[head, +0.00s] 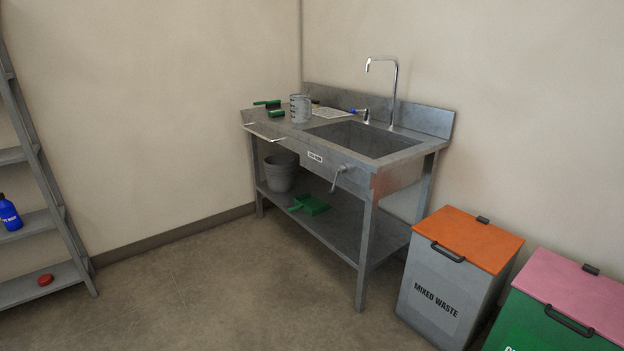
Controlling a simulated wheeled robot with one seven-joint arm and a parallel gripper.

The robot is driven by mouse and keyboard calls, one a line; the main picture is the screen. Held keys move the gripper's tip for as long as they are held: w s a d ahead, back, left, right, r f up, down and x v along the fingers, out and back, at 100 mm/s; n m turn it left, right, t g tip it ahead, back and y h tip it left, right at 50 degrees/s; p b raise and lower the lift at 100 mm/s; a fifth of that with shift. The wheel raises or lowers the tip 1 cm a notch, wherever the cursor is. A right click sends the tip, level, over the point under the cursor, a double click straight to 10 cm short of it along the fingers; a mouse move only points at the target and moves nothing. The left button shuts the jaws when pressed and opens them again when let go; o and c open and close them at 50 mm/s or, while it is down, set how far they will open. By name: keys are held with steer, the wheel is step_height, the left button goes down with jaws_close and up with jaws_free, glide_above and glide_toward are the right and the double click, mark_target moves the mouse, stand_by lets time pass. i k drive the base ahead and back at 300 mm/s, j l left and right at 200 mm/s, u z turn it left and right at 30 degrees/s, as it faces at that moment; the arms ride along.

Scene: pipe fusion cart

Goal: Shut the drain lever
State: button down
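A grey metal sink bench (362,220) stands in the room's corner. A small metal lever (338,178) is on the front of the sink, right of a white label (315,156) whose text is too small to read. It slants down and to the left from its upper end near the basin front. It looks like the drain lever. The basin (352,138) looks empty, though its floor is only partly visible. My gripper is not in view.
A bucket (281,173) and green dustpan (312,204) sit on the bench's lower shelf. A metal jug (300,108) stands on top. An orange-lidded bin (445,290) and a pink-lidded bin (545,315) stand at right. A shelf rack (40,220) is at left. The floor in front is clear.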

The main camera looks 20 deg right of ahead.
mark_target(341, 169)
steer(key=i, duration=2.3)
